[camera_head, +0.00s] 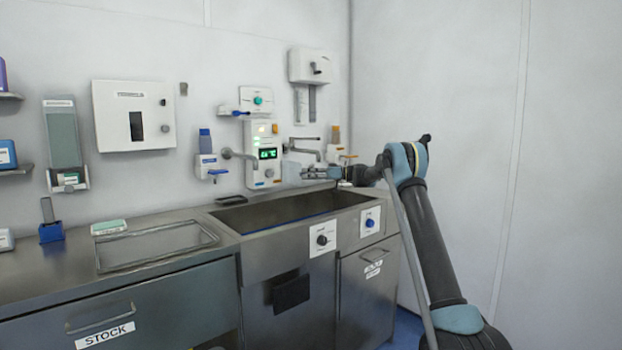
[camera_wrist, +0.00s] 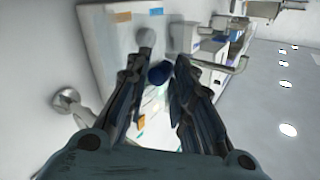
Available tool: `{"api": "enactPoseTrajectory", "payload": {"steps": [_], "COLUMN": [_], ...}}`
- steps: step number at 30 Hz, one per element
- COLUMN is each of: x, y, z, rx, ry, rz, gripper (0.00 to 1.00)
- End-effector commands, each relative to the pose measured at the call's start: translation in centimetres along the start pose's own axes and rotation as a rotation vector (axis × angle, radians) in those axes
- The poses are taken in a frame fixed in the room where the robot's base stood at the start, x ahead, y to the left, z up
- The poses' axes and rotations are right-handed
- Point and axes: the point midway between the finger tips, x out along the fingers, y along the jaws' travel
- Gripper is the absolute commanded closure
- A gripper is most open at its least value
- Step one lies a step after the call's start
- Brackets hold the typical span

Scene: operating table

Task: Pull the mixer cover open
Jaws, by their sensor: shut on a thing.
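The mixer is a white wall unit (camera_head: 262,150) with a green-lit display, above the back of the steel sink. A pale, see-through cover (camera_head: 291,172) stands out at its lower right. My gripper (camera_head: 308,173) reaches in from the right, its tips at that cover, and is shut on it. In the wrist view my gripper's dark fingers (camera_wrist: 158,65) stand either side of a blue round part (camera_wrist: 159,73), with a white panel (camera_wrist: 105,50) behind. The exact contact is too small and blurred to tell.
Two metal spouts (camera_head: 238,156) (camera_head: 305,149) stick out from the wall on either side of the unit. The sink basin (camera_head: 290,212) lies below. Dispensers (camera_head: 206,160) hang nearby. The counter (camera_head: 40,272) is at left, a bare wall at right.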

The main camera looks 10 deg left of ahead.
Motion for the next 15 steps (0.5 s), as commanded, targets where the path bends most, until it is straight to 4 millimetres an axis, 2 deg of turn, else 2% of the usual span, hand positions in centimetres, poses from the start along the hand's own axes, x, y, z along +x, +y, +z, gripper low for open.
{"api": "enactPoseTrajectory", "payload": {"steps": [1,15], "x": [1.14,0.98], "y": [0.55,1.21], "z": [-0.47,-0.76], "rx": [0.0,-0.001], "ry": [0.008,0.009], "rz": [0.006,0.003], "gripper": [1.0,1.0]}}
